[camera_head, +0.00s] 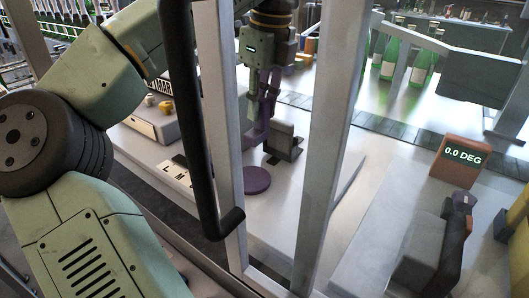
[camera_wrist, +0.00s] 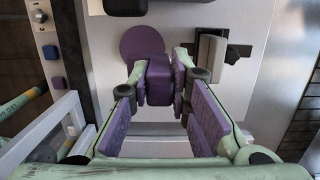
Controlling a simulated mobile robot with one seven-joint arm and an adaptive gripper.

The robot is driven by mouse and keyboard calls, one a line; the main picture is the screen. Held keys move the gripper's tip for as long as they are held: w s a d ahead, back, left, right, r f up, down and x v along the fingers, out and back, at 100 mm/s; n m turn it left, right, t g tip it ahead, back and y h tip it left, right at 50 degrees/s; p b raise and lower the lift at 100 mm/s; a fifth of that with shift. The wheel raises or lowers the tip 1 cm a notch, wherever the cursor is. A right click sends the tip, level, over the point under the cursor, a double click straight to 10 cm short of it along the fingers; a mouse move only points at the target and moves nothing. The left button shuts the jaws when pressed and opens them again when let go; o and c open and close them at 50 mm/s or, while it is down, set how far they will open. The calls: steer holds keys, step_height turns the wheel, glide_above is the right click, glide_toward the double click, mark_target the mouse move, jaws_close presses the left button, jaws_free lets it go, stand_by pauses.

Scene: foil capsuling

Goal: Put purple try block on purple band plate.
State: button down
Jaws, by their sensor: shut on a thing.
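My gripper (camera_wrist: 160,82) is shut on a purple block (camera_wrist: 159,72), held between the two fingertips in the wrist view. The inner finger pads are purple too. In the head view my gripper (camera_head: 259,130) points down over a pale work surface; the block is hard to tell from the purple fingers there. A flat round purple plate (camera_head: 257,180) lies on that surface, below the gripper in the picture. It also shows in the wrist view (camera_wrist: 141,42), above the block in the picture, its lower part hidden by the block and fingers. Block and plate look apart.
A dark upright bracket (camera_head: 283,142) stands close to the plate; it also shows in the wrist view (camera_wrist: 211,50). Grey frame posts (camera_head: 322,150) and a black handle (camera_head: 200,190) cross the head view. A "0.0 DEG" display (camera_head: 461,158) stands at the right.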

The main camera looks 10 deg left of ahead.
step_height(320, 180, down, 8)
steer(key=shift+s+p, duration=0.1)
steer(key=shift+p, duration=0.9)
steer(key=shift+f, duration=0.15)
steer(key=shift+f, duration=0.1)
steer(key=shift+f+b, duration=0.15)
steer(key=shift+b, duration=0.2)
steer(key=c, duration=1.5)
jaws_free()
steer(key=r, duration=0.3)
steer(key=d+r, duration=0.1)
steer(key=r, duration=0.7)
steer(key=shift+s+d+r+b, duration=0.2)
steer(key=shift+s+b, duration=0.05)
steer(key=shift+b, duration=0.05)
steer(key=shift+s+d+r+p, duration=0.1)
steer(key=shift+r+p, duration=0.35)
steer(key=shift+r, duration=0.1)
